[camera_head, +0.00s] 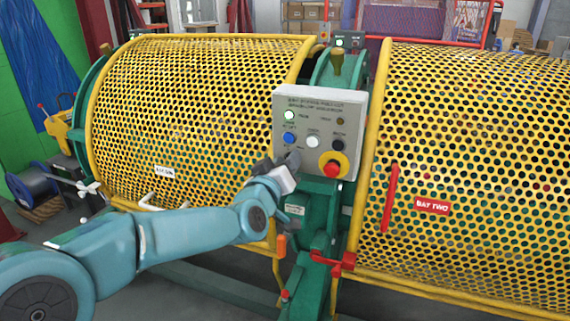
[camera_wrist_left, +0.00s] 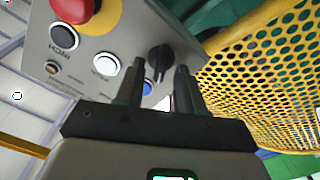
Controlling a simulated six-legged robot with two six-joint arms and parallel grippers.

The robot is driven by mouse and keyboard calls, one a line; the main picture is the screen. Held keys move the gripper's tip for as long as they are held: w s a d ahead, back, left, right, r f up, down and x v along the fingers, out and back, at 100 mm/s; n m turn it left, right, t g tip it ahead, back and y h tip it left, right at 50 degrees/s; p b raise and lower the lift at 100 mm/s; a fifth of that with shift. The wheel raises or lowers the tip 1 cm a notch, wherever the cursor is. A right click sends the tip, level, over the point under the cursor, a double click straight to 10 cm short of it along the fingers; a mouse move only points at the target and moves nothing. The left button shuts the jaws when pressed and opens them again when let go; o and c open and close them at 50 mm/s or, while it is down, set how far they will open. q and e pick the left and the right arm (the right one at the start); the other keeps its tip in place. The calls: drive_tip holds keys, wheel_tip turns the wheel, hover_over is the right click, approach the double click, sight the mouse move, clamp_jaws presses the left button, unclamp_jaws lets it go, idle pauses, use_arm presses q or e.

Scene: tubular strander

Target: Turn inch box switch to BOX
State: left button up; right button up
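The grey control panel (camera_head: 320,108) stands between the two yellow mesh guards. The black rotary switch (camera_wrist_left: 159,58) shows in the left wrist view, near the blue button (camera_wrist_left: 147,87). In the head view a grey knob (camera_head: 293,158) at the panel's lower left is partly hidden by my left gripper (camera_head: 279,168). In the left wrist view the left gripper (camera_wrist_left: 160,68) has its two fingers apart, one on each side of the switch in the picture, with gaps to it. I cannot tell whether they reach around it. The switch's label is not readable. My right gripper is not in view.
A red emergency stop (camera_head: 332,169) on a yellow plate sits right of the knob. The yellow guards (camera_head: 210,120) flank the panel; a red handle (camera_head: 390,198) is at right.

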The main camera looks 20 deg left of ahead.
use_arm(q)
drive_tip(key=shift+s, duration=0.1)
drive_tip(key=s, duration=1.6)
drive_tip(key=shift+a, duration=0.3)
